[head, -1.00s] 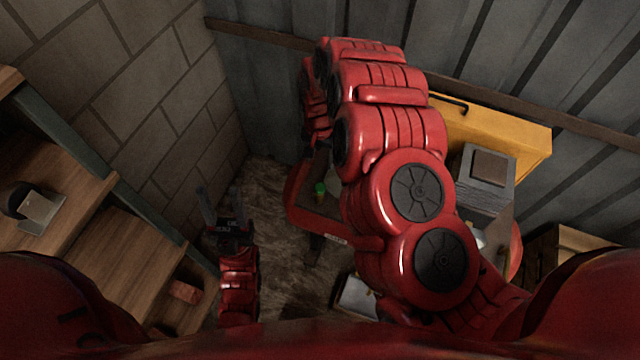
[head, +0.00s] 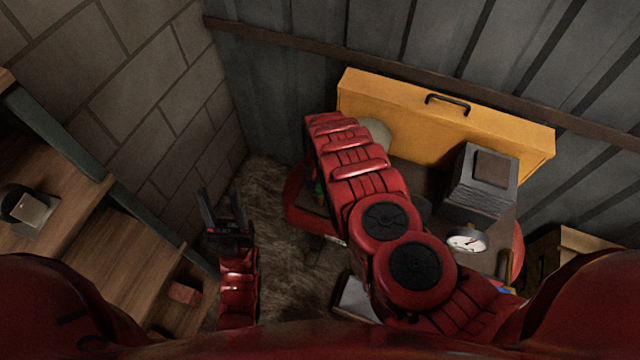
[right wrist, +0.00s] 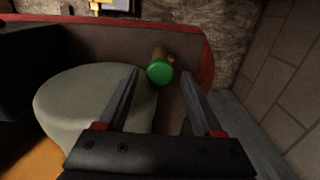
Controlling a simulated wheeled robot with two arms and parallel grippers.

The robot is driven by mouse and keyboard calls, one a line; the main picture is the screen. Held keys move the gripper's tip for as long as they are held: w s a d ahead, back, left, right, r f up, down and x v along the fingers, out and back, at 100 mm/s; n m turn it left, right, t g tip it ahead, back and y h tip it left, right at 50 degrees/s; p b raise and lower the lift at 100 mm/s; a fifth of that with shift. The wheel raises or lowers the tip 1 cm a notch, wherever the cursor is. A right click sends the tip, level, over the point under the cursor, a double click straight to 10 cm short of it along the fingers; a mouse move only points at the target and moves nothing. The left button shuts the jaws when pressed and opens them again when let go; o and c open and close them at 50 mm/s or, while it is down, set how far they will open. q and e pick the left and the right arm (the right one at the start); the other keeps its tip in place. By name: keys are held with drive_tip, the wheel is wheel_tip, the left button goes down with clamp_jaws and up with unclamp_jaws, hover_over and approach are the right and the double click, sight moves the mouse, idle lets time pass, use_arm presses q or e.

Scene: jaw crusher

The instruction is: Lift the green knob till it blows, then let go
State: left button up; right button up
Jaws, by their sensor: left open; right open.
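The green knob (right wrist: 160,72) shows in the right wrist view as a round green cap on a brass-coloured stem. It lies beyond and between the fingertips of my right gripper (right wrist: 161,85), which is open and empty. In the head view only a sliver of the green knob (head: 319,190) shows beside my right arm, which hides the right gripper. My left gripper (head: 222,208) is open and empty, pointing up over the floor at the left, well apart from the knob.
A pale rounded body (right wrist: 85,105) stands close left of the right gripper. The red-rimmed table (head: 300,212) carries a grey box-like machine (head: 485,180) and a white-faced gauge (head: 467,240). A yellow panel with a handle (head: 450,125) stands behind. Wooden shelves (head: 120,250) are at the left.

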drive_tip(key=shift+f, duration=0.4)
clamp_jaws()
drive_tip(key=shift+r, duration=0.1)
idle(1.2)
